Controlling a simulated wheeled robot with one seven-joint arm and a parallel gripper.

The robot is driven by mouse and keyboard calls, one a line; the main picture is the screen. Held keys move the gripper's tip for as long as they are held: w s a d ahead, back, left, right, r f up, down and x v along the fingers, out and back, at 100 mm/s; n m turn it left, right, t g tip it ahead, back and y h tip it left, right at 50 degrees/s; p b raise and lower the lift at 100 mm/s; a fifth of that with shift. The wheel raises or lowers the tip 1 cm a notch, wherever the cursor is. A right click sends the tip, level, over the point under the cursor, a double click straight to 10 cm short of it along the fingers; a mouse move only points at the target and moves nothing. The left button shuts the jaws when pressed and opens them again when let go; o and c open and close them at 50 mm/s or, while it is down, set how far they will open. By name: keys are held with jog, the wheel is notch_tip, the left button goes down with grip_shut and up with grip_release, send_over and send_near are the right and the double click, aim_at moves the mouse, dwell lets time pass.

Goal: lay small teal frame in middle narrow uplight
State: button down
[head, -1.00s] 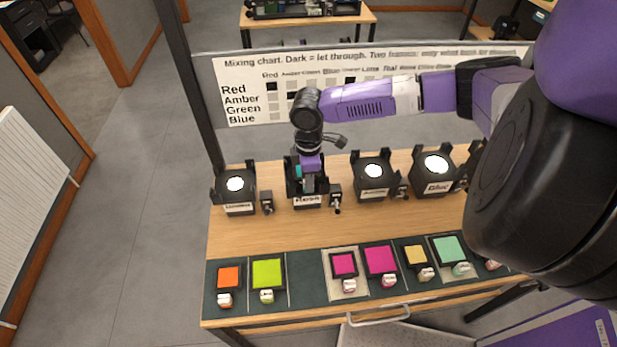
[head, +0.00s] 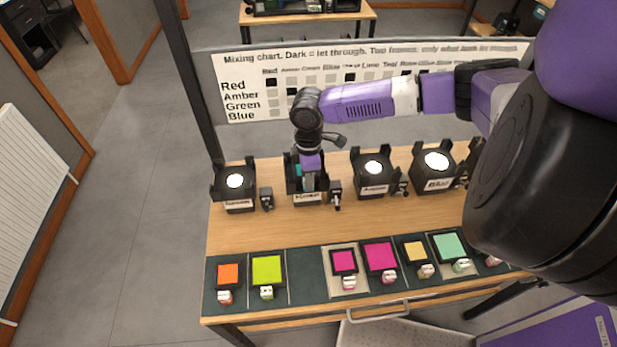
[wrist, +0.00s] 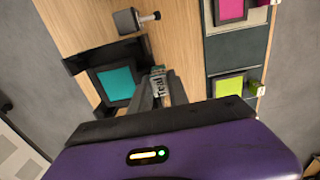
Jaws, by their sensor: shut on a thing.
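The small teal frame (wrist: 117,83) has a dark border and a pale tab (wrist: 157,84) lettered like "Teal". My gripper (wrist: 160,92) is shut on that tab. In the head view my gripper (head: 311,183) points down at the second uplight from the left (head: 293,187), and only a sliver of teal shows beside it. In the wrist view the frame lies over the black uplight (wrist: 78,66), within its corner posts and looking slightly turned against it. I cannot tell whether it rests fully on the uplight or sits just above it.
Lit uplights stand to the left (head: 235,181) and right (head: 373,168), with a larger one (head: 437,162) farther right. Small knobbed blocks (head: 335,194) stand beside them. Several coloured frames lie on the dark front strip (head: 306,277), which has one bare slot. A mixing chart (head: 240,85) stands behind.

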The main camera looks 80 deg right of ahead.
jog(key=shift+f, duration=0.8)
jog(key=c, duration=1.2)
grip_release()
jog(key=shift+o, duration=0.2)
jog(key=shift+r, duration=0.1)
notch_tip(320, 180, up, 7)
jog(key=shift+r+b, duration=0.2)
jog(key=shift+b, duration=0.4)
jog(key=shift+r+p, duration=0.9)
jog(key=shift+r, duration=0.5)
notch_tip(320, 180, up, 4)
jog(key=shift+r, duration=0.25)
